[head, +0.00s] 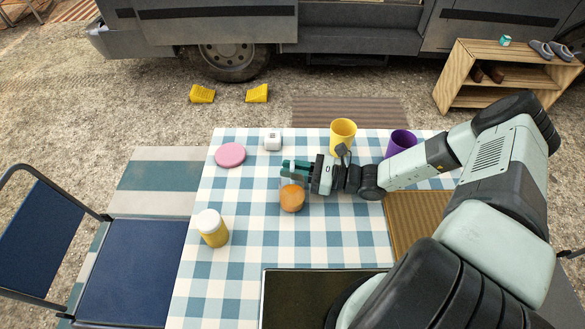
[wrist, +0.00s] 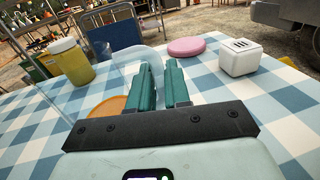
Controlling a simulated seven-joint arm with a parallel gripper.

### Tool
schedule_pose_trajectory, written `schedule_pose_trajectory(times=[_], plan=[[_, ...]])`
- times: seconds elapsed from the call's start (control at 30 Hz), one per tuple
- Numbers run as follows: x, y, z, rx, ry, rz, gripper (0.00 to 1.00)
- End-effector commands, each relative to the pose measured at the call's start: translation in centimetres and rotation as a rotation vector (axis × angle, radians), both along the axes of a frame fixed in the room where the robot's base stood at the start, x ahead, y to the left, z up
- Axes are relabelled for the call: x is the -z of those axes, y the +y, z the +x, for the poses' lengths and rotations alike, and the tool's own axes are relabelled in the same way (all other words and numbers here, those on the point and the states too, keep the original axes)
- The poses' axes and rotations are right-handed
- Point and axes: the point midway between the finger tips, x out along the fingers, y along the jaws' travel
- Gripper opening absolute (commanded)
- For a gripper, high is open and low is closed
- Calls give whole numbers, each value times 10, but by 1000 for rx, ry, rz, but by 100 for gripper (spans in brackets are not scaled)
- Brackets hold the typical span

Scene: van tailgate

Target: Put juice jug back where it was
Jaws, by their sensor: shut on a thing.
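The juice jug (head: 291,198) is a clear vessel with orange juice in its lower part, near the middle of the checked table. In the wrist view its juice (wrist: 108,106) shows as an orange round left of the fingers, with faint clear walls above it. My gripper (head: 292,169) reaches in from the right, with its teal fingers at the jug's upper part. In the wrist view my gripper (wrist: 160,85) is shut on a clear part of the jug, apparently its handle. The jug looks upright. I cannot tell whether its base touches the table.
A yellow jar with white lid (head: 213,228) stands front left. A pink disc (head: 230,155) and a white box (head: 272,140) are at the back. A yellow cup (head: 342,137) and a purple cup (head: 401,143) stand behind my arm. Cloth left of the jug is clear.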

Motion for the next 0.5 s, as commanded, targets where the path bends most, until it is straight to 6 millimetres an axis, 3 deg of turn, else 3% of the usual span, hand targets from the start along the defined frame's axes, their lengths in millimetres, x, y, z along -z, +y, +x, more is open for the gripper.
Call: schedule_pose_trajectory(times=[0.3,0.33,0.47,0.5], plan=[[2,0,0,0,0,1,0],[2,0,0,0,-1,0,22],[2,0,0,0,-1,0,42],[2,0,0,0,-1,0,43]])
